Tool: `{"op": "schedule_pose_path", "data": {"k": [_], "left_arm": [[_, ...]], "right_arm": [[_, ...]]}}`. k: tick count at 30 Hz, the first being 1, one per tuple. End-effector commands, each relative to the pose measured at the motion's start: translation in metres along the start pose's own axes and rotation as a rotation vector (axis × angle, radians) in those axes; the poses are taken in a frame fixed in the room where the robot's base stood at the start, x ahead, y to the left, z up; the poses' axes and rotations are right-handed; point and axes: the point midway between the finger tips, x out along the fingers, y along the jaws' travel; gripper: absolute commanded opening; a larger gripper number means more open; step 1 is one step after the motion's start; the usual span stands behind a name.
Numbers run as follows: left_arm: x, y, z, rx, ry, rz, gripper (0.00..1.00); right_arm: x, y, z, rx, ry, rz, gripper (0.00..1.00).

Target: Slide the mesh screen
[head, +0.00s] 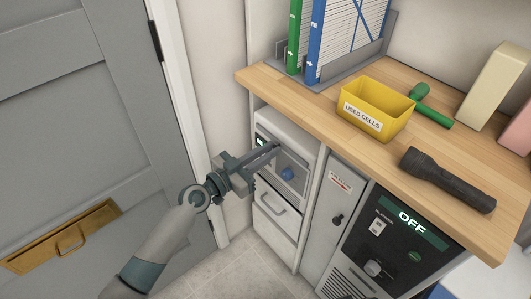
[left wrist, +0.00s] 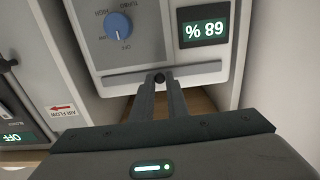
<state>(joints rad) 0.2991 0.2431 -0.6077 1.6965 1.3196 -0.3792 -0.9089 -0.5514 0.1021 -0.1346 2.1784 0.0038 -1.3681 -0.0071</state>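The mesh screen (head: 293,183) is a grey panel on the front of a white unit under the counter. A blue dial shows behind or through it; the dial (left wrist: 118,24) is also in the left wrist view, within a grey area marked OFF, HIGH and TURBO. My left gripper (head: 275,150) reaches the screen's upper part from the left. In the left wrist view, its fingers (left wrist: 161,82) are close together around a small dark round knob at a grey slot. The fingers partly hide the knob. My right gripper is not in view.
A display (left wrist: 205,29) reads 89 %, upside down in the wrist view. The wooden counter (head: 300,108) overhangs the unit and holds a yellow bin (head: 375,105), a black flashlight (head: 445,180) and binders. A panel reading OFF (head: 412,222) is to the right. A grey door (head: 95,140) stands left.

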Motion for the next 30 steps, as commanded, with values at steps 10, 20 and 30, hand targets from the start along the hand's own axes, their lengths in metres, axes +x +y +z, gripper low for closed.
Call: {"op": "schedule_pose_path", "data": {"k": [10, 20, 30], "left_arm": [[0.000, 0.000, -0.001, 0.001, 0.002, 0.000, 0.32], [-0.017, -0.001, 0.001, 0.002, 0.001, -0.001, 0.32], [-0.075, -0.001, 0.003, 0.003, 0.000, -0.001, 0.32]], "right_arm": [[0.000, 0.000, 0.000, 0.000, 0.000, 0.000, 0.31], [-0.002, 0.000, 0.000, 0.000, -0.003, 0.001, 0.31], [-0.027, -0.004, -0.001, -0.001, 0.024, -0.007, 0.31]]}}
